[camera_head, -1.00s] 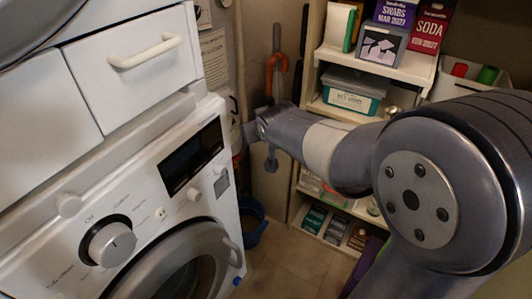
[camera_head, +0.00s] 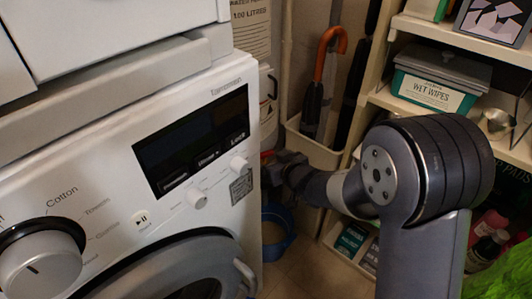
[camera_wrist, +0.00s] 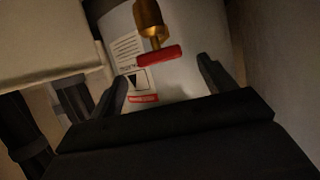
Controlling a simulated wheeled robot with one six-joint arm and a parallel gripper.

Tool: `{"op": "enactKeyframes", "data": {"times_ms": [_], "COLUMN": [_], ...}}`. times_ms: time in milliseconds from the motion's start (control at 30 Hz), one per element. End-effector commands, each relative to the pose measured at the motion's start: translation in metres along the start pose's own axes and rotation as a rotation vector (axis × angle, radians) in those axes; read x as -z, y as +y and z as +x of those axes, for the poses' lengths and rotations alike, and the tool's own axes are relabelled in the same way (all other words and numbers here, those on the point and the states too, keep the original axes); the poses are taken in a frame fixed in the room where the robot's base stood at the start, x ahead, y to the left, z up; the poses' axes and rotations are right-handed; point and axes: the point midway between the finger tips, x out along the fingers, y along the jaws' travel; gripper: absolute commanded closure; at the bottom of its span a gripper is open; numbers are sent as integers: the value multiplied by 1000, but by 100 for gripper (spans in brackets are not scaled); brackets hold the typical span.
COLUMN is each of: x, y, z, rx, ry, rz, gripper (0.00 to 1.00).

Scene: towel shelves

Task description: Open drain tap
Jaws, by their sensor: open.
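The drain tap shows in the wrist view as a brass body (camera_wrist: 148,18) with a red bar handle (camera_wrist: 159,57) lying crosswise at its lower end. It stands in front of a pale rounded tank (camera_wrist: 185,75) with printed labels. My gripper (camera_wrist: 162,70) is open, one dark finger on each side of the handle. The handle shows between the fingertips, with no visible contact. In the head view my gripper (camera_head: 274,168) is beside the washer's right front edge, and the tap cannot be made out clearly there.
The white washing machine (camera_head: 110,150) fills the left. A blue bucket (camera_head: 278,236) stands on the floor below my gripper. An umbrella with an orange handle (camera_head: 329,42) stands behind. Shelves with a wet wipes box (camera_head: 437,80) are at the right.

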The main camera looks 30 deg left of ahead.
Motion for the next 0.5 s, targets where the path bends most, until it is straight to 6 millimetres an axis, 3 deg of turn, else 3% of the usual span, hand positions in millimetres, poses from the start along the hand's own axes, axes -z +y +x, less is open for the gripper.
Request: {"op": "enactKeyframes", "data": {"times_ms": [200, 500], "x": [-3, -1], "y": [0, 0], "z": [43, 75], "rx": [1, -1], "ry": [0, 0], "rz": [-1, -1], "gripper": [22, 22]}}
